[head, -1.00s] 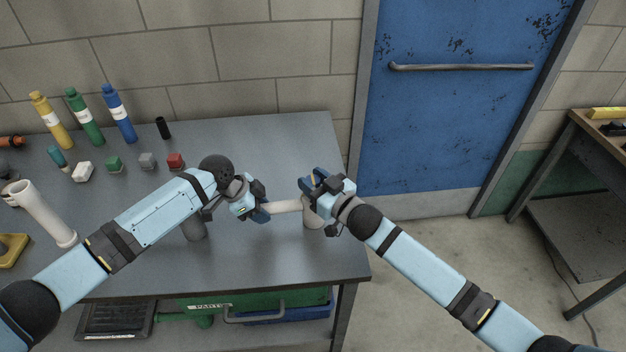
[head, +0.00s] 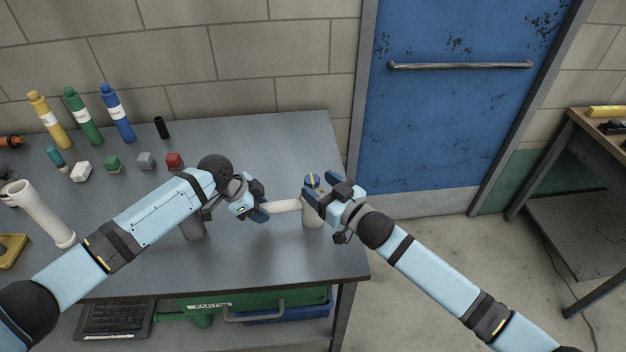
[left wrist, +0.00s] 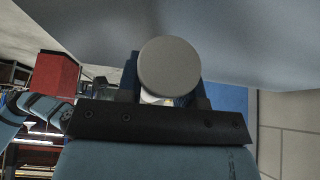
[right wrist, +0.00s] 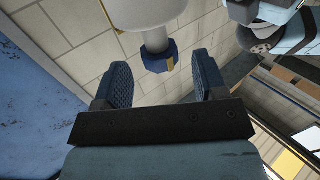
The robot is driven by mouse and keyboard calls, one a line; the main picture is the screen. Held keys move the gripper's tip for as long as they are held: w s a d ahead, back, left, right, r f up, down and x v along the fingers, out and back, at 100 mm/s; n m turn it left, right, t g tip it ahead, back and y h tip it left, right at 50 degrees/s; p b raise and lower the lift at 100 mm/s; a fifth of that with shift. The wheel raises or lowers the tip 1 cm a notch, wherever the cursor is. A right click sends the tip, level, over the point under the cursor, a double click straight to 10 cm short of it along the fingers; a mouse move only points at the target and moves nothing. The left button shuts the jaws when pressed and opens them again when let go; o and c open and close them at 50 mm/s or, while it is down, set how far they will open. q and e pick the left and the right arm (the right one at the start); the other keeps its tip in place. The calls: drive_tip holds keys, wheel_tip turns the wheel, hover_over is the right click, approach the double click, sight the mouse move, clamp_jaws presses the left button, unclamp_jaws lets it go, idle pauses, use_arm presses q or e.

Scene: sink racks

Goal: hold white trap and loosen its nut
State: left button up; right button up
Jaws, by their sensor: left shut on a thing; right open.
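In the left wrist view a pale round face (left wrist: 169,66) covers the fingertips. My right gripper (head: 324,190) is open and empty, just right of the nut. In the right wrist view the nut is beyond the fingertips, apart from both.
A grey cylinder (head: 192,230) stands under my left forearm. Small blocks, including a red one (head: 174,160), and several bottles stand at the back left. A white pipe (head: 45,218) lies at the left. The bench's right edge is close to the trap.

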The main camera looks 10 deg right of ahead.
use_arm(q)
drive_tip(key=shift+r, duration=0.1)
drive_tip(key=o, duration=0.9)
use_arm(e)
drive_tip(key=v, duration=0.9)
use_arm(q)
drive_tip(key=shift+o, duration=0.2)
use_arm(e)
drive_tip(key=shift+r, duration=0.1)
use_arm(q)
drive_tip(key=v, duration=1.2)
